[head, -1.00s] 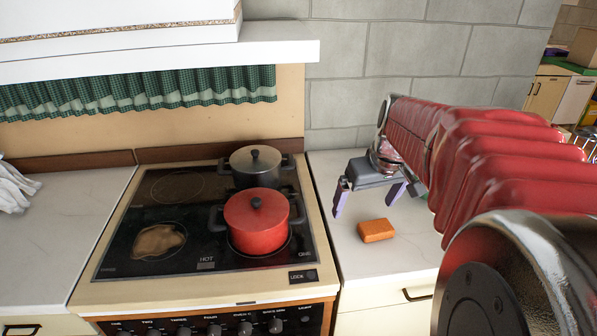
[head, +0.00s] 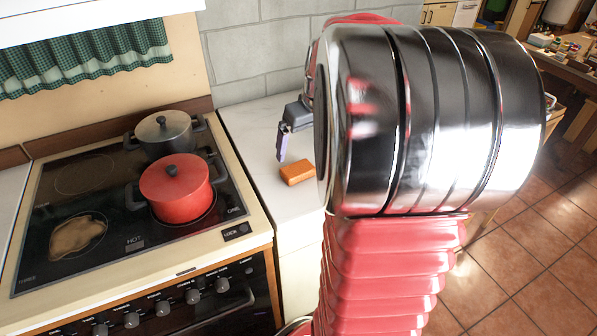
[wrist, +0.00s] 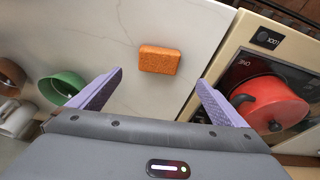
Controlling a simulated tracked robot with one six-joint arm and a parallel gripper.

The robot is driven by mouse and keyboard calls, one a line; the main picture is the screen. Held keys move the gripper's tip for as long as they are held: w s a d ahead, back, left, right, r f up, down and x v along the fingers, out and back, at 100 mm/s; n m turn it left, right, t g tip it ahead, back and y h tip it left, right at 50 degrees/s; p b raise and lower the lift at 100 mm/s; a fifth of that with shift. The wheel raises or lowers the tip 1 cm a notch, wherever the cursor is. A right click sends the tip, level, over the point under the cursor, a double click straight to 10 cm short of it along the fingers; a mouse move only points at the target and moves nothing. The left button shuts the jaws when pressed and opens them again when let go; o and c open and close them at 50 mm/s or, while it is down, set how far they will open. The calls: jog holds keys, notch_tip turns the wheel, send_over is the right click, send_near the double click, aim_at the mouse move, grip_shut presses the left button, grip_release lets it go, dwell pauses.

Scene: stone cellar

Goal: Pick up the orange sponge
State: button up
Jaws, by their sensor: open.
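The orange sponge (head: 297,173) is a small rectangular block lying flat on the white countertop (head: 262,195), right of the stove. It also shows in the wrist view (wrist: 160,59), beyond the fingertips and roughly midway between them. My gripper (wrist: 160,77) has two purple fingers spread apart, with nothing between them. In the head view one purple finger shows above the counter, behind and slightly left of the sponge. The other finger is hidden behind my arm. The gripper and sponge are apart.
A red pot (head: 178,188) and a grey pot (head: 164,136) stand on the stove (head: 110,225), left of the sponge. The wrist view shows a green bowl (wrist: 62,88) and a brown vessel (wrist: 10,76) at the left. Counter around the sponge is clear.

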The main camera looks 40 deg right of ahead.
send_over(298, 168)
jog(key=s, duration=0.2)
jog(key=f, duration=0.5)
jog(key=shift+a+f, duration=0.4)
jog(key=shift+f, duration=0.1)
jog(key=shift+x, duration=2.5)
jog(key=shift+d, duration=0.15)
jog(key=shift+c, duration=0.4)
jog(key=c, duration=1)
jog(key=shift+c, duration=0.2)
notch_tip(298, 168, up, 10)
